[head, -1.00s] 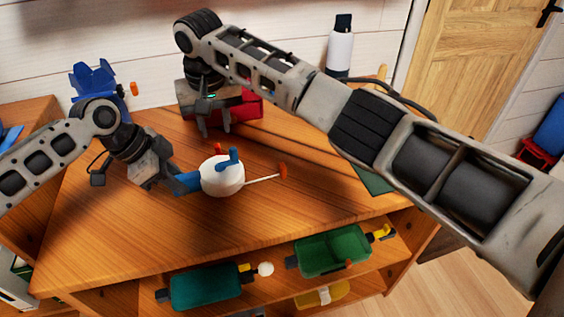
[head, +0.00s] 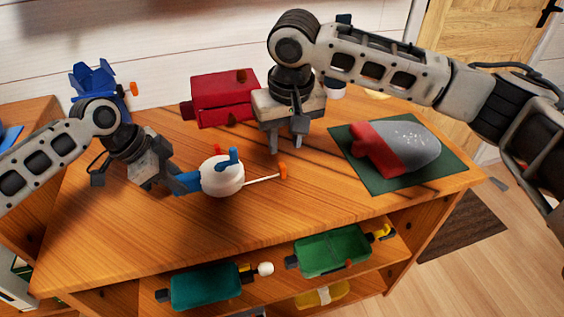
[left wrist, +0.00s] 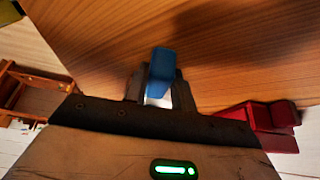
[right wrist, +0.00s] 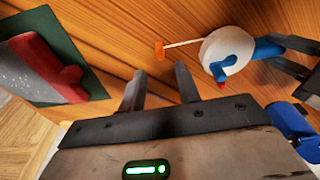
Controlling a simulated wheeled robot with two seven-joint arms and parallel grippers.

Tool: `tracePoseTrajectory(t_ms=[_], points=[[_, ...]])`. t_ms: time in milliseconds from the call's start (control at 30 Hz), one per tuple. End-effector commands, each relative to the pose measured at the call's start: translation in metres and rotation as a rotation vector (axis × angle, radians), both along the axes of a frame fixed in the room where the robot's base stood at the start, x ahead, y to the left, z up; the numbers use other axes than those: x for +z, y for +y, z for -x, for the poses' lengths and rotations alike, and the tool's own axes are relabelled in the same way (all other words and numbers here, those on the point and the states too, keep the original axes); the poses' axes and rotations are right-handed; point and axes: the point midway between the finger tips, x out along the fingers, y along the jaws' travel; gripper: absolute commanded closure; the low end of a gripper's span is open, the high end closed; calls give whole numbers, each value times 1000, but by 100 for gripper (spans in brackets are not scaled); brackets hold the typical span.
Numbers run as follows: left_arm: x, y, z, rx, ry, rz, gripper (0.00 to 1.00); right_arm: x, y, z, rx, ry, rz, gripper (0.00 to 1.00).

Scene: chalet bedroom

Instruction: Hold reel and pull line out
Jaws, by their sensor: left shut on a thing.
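The reel (head: 221,178) is a white drum with a blue handle and a blue crank. A white line (head: 262,179) runs out from it to the right and ends in an orange tab (head: 283,171). My left gripper (head: 170,180) is shut on the reel's blue handle, which also shows between the fingers in the left wrist view (left wrist: 161,70). My right gripper (head: 286,143) is open and empty, above the table behind the orange tab. In the right wrist view the tab (right wrist: 159,50) is beyond the open fingers, apart from them.
A red box (head: 222,98) stands behind the reel. A red and grey object (head: 408,145) lies on a dark green mat (head: 373,182) at the right. A blue object (head: 95,80) stands at back left.

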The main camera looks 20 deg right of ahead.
Motion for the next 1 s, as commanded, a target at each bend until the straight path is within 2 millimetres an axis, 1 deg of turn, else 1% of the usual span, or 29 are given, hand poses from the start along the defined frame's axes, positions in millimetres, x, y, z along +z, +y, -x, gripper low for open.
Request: tracePoseTrajectory(t_ms=[33,300,500,700,967,1000], points=[[0,0,0,0,0,0,95,-8,0,-1,0,2,1,67],[0,0,0,0,0,0,95,-48,1,-7,-1,3,-1,67],[0,0,0,0,0,0,95,-69,1,-11,0,-1,-1,67],[0,0,0,0,0,0,95,-77,1,-12,1,-1,0,67],[0,0,0,0,0,0,95,-78,1,-13,1,-2,0,67],[0,0,0,0,0,0,95,-78,1,-13,1,-2,0,73]])
